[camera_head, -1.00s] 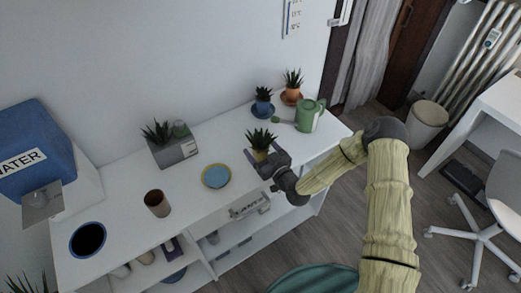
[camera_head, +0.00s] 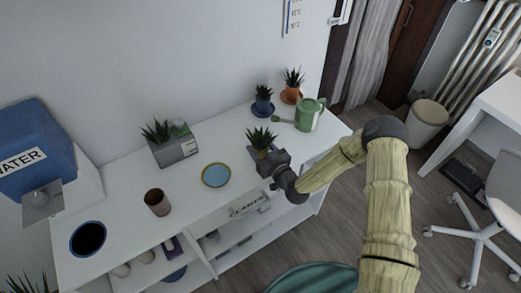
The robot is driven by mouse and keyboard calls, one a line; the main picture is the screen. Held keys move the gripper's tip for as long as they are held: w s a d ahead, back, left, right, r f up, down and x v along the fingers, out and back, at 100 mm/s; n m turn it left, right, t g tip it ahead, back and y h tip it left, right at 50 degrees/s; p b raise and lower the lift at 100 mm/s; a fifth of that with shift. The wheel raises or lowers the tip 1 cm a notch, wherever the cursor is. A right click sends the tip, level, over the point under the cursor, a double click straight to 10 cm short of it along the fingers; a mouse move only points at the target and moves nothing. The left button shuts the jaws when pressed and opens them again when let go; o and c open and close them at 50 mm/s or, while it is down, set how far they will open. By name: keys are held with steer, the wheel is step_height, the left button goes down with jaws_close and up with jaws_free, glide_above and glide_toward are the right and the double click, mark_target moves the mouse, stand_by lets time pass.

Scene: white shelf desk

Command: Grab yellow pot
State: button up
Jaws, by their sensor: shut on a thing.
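The yellow pot (camera_head: 260,154) with a spiky green plant (camera_head: 261,138) stands upright near the front edge of the white shelf desk's top, right of the yellow-and-blue saucer. My gripper (camera_head: 263,159) is at the pot's front right side, shut on it. The gripper's body hides most of the pot, so only a little of its yellow side shows. I cannot tell whether the pot touches the desk top.
The saucer (camera_head: 216,175) is empty. A blue pot (camera_head: 263,105), an orange pot (camera_head: 292,94) and a green watering can (camera_head: 309,116) stand behind on the right. A grey planter (camera_head: 176,149) and a brown cup (camera_head: 157,203) stand left. The desk top (camera_head: 120,200) has free room between them.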

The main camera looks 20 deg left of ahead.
mark_target(261, 144)
step_height(261, 144, up, 10)
steer(key=p, duration=0.6)
stand_by(0.4)
